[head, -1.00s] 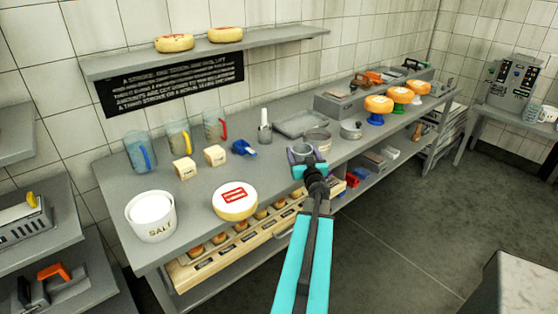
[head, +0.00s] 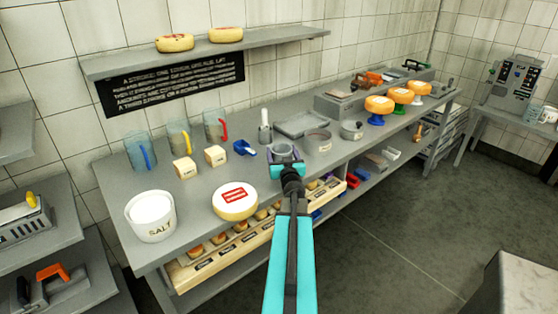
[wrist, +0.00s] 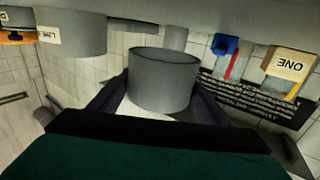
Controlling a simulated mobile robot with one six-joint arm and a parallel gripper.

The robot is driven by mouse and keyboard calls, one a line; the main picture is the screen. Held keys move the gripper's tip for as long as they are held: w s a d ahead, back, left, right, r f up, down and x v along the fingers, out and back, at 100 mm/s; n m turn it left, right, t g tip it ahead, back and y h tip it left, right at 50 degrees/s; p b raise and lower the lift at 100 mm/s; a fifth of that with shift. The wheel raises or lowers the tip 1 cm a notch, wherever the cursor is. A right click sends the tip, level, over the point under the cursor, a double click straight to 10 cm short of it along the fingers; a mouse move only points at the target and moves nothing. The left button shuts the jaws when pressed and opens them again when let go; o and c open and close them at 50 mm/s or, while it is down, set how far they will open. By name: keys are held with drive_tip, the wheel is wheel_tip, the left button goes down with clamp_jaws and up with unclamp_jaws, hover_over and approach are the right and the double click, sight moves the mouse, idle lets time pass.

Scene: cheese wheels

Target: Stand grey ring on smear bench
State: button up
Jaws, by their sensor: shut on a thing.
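My gripper (head: 286,162) is shut on a grey ring (head: 284,150), held near the front edge of the long grey bench (head: 190,238). In the wrist view, which is upside down, the grey ring (wrist: 163,80) stands out between the dark fingers of my gripper (wrist: 158,103). The head view does not show clearly whether the ring touches the bench top. A second grey ring with a pale label (head: 318,142) stands on the bench just to the right, apart from the held one.
A blue scoop (head: 245,147) and a grey upright tool (head: 265,130) stand left of and behind my gripper. Two small labelled blocks (head: 215,155), a cheese wheel (head: 235,202) and a salt tub (head: 150,216) are farther left. A grey tray (head: 302,123) lies behind.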

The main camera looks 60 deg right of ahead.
drive_tip(key=shift+w+a+f, duration=0.25)
drive_tip(key=shift+w+f, duration=0.05)
drive_tip(key=shift+w, duration=0.3)
drive_tip(key=shift+s+f, duration=0.1)
drive_tip(key=shift+f, duration=1.45)
drive_tip(key=shift+f, duration=0.1)
drive_tip(key=o, duration=1.1)
